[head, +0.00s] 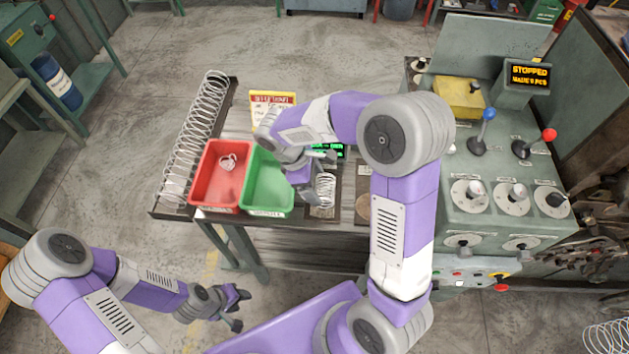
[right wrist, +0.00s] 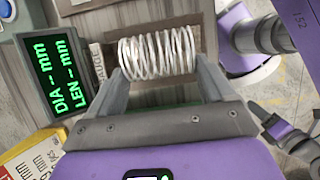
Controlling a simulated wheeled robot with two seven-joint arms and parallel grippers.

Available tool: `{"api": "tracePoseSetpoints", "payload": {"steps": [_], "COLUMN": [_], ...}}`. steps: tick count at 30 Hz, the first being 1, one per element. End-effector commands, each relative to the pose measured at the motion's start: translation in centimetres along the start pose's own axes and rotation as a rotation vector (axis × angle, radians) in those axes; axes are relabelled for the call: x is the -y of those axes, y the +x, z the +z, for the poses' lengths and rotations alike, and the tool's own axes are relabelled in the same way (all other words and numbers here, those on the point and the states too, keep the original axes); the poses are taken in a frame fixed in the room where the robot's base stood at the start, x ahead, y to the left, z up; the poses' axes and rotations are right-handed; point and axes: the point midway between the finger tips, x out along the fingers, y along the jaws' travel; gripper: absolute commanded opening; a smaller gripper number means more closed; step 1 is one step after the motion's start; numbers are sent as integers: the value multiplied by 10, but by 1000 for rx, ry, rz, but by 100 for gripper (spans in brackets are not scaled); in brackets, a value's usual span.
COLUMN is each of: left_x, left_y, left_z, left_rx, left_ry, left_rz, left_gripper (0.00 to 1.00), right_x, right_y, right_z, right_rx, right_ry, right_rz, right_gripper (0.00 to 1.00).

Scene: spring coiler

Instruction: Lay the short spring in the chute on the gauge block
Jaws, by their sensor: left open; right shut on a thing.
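The short spring (right wrist: 157,52) is a silvery coil lying crosswise between the fingers of my right gripper (right wrist: 160,85) in the right wrist view. In the head view the spring (head: 326,188) shows just right of that gripper (head: 312,185). My right gripper is shut on it. The gauge block (right wrist: 205,30) shows as a brown surface behind the spring; its chute is mostly hidden by spring and fingers. I cannot tell whether the spring touches it. The gauge display (right wrist: 62,75) reads dashes for DIA and LEN. My left gripper (head: 238,310) is open and empty, low at left, away from the bench.
A red bin (head: 194,185) holds a small coil (head: 228,162). A green bin (head: 280,190) beside it looks empty. A long spring (head: 195,125) lies in a dark trough at the left. The coiler console (head: 490,225) with levers and dials stands right, its screen (head: 528,76) reading STOPPED.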

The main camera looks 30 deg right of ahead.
Motion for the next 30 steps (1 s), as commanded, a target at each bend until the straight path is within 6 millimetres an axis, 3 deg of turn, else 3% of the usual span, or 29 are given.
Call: {"api": "tracePoseSetpoints", "payload": {"steps": [1, 4, 12, 24, 30], "left_x": [0, 0, 0, -5, -6], "left_y": [0, 0, -1, -13, -15], "left_z": [0, 0, 0, 0, 1], "left_rx": [0, 0, 0, 0, 0], "left_ry": [0, 0, 0, 0, 0], "left_rz": [0, 0, 0, 0, 0], "left_gripper": [43, 43, 43, 43, 43], "right_x": [0, 0, 0, 0, 0], "right_y": [0, 0, -3, -64, -76], "right_z": [0, 0, 0, 0, 0], "right_rx": [0, 0, -1, -2, -1], "right_ry": [0, 0, 0, 0, -1], "right_rz": [0, 0, 1, 3, 0], "right_gripper": [85, 100, 100, 100, 100]}}
